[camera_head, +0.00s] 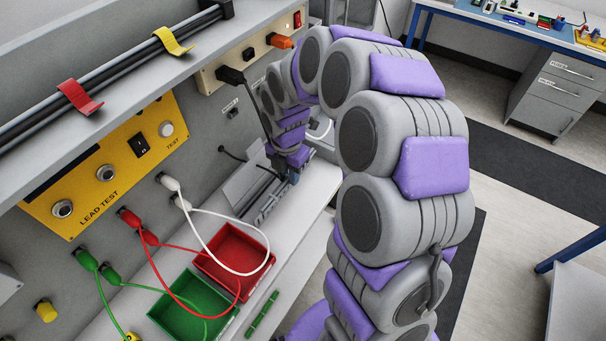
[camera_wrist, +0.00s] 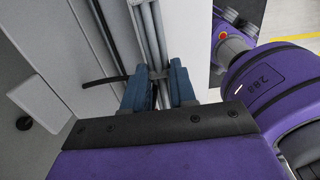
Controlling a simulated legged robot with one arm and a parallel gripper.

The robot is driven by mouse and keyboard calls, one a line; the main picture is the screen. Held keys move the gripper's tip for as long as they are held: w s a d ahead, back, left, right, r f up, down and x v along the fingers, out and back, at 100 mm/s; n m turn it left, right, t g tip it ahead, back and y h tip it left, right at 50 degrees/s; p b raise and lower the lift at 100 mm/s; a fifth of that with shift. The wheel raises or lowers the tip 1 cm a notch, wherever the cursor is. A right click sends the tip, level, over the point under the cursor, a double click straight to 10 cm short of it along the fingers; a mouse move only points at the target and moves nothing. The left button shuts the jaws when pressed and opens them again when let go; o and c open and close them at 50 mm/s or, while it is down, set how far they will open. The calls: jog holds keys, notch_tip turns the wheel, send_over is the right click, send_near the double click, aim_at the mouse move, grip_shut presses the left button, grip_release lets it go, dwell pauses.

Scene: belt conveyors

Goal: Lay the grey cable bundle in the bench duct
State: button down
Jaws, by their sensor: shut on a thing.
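The grey cable bundle (camera_wrist: 150,38) is a set of long parallel strands running up the wrist view between my blue fingers. My gripper (camera_wrist: 158,88) is shut on it, one finger on each side, with a cross-band at the tips. In the head view my gripper (camera_head: 291,176) is at the back of the bench, and part of the bundle (camera_head: 268,203) shows below it. A light grey angled piece (camera_head: 243,187), seemingly the bench duct, lies just left of the bundle. I cannot tell whether the bundle is inside it; my gripper and arm hide part of this place.
A red bin (camera_head: 232,262) and a green bin (camera_head: 190,305) stand on the bench in front, with red, white and green leads looping over them. The yellow test panel (camera_head: 105,170) and socket strip (camera_head: 262,57) are on the wall side. A dark cable (camera_wrist: 105,79) runs near the fingers.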

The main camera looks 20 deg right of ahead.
jog(key=w, duration=0.3)
jog(key=shift+f, duration=0.25)
jog(key=a+f, duration=0.1)
jog(key=w+a, duration=0.1)
jog(key=a+f, duration=0.1)
jog(key=a, duration=0.1)
jog(key=shift+w+f+b, duration=0.3)
jog(key=shift+w, duration=0.1)
jog(key=shift+d+f, duration=1.2)
jog(key=shift+f, duration=0.2)
jog(key=shift+a+f, duration=0.15)
jog(key=shift+a, duration=0.6)
jog(key=c, duration=1.4)
grip_release()
jog(key=o, duration=0.3)
jog(key=shift+d, duration=0.35)
jog(key=shift+o, duration=1.4)
jog(key=shift+a, duration=0.15)
